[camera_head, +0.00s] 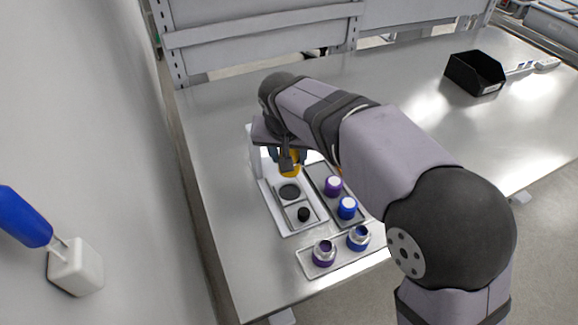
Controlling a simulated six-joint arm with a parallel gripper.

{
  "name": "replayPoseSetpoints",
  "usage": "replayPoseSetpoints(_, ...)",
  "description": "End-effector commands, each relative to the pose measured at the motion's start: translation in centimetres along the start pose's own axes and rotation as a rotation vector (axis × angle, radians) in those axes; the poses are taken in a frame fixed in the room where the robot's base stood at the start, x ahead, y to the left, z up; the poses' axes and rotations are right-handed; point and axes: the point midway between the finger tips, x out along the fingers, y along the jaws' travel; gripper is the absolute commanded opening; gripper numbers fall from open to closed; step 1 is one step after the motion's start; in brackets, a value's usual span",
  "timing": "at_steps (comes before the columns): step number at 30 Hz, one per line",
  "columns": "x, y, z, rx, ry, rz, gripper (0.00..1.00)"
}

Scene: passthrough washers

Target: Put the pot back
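My gripper (287,161) points down over the back of a white station (267,200) with a grey panel. An orange-yellow round thing (290,171) shows right at the fingertips, partly hidden by a dark finger; I cannot tell whether it is gripped or which pot the task means. In front of it the station has a dark round spot (289,191) and a small black knob (303,214). A purple pot (333,187) and a blue pot (347,208), both with white tops, stand in a dark-floored tray (317,178) to the right.
A front tray (342,263) holds a purple pot (323,253) and a blue pot (359,238) with metallic rims. A black bin (475,73) stands at the far right of the steel table (225,115). My arm hides the table's middle. The left strip is clear.

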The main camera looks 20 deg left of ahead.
Motion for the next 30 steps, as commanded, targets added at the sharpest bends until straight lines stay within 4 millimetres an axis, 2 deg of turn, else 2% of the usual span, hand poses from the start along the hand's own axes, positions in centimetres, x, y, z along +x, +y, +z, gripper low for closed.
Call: replayPoseSetpoints(30, -3.3, 0.0, -1.4, -0.001, 0.002, -0.001, 0.09)
